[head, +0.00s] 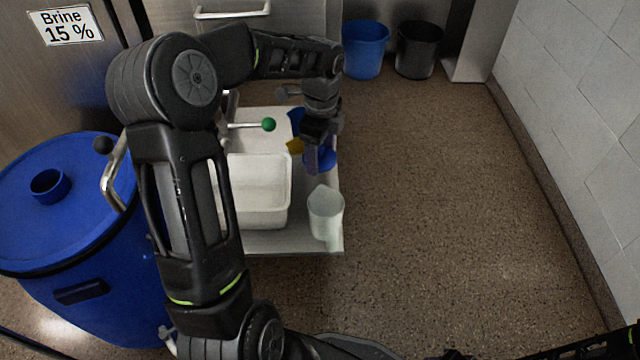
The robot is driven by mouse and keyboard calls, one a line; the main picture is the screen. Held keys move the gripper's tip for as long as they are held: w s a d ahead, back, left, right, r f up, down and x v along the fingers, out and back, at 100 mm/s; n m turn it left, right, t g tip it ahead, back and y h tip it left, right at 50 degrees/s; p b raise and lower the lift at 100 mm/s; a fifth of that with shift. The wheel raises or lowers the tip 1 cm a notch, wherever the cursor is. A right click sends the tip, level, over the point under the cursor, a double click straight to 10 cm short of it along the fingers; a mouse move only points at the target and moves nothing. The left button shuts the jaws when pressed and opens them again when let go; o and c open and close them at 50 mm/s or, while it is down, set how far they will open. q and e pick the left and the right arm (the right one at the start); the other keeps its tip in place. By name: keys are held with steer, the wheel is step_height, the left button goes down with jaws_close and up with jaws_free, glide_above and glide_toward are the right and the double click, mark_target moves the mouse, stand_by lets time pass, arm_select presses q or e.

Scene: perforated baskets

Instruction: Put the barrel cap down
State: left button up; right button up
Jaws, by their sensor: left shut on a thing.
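My left gripper (314,158) reaches over the right side of the low steel table (290,241), pointing down. It is shut on a round blue piece, which looks like the barrel cap (326,161); the fingers hide part of it. I cannot tell whether the cap touches the table top. The blue barrel (85,235) stands at the left, with a round opening with a raised blue collar (47,186) in its lid. My right gripper is not in view.
On the table are a white tub (262,192), a translucent jug (325,213) and small blue (296,121) and yellow (294,146) pieces. A green-knobbed lever (268,125) sticks out nearby. Blue (364,50) and black (418,50) buckets stand behind. The floor at right is clear.

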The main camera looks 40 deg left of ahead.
mark_target(321, 157)
arm_select(q)
step_height(321, 157, down, 4)
steer(key=shift+f+b, duration=0.1)
steer(key=shift+b, duration=0.5)
steer(key=shift+f+b, duration=1.1)
steer(key=shift+f, duration=1.35)
steer(key=shift+f, duration=0.1)
steer(key=o, duration=1.4)
steer(key=shift+c, duration=0.2)
step_height(321, 157, up, 12)
steer(key=p, duration=0.4)
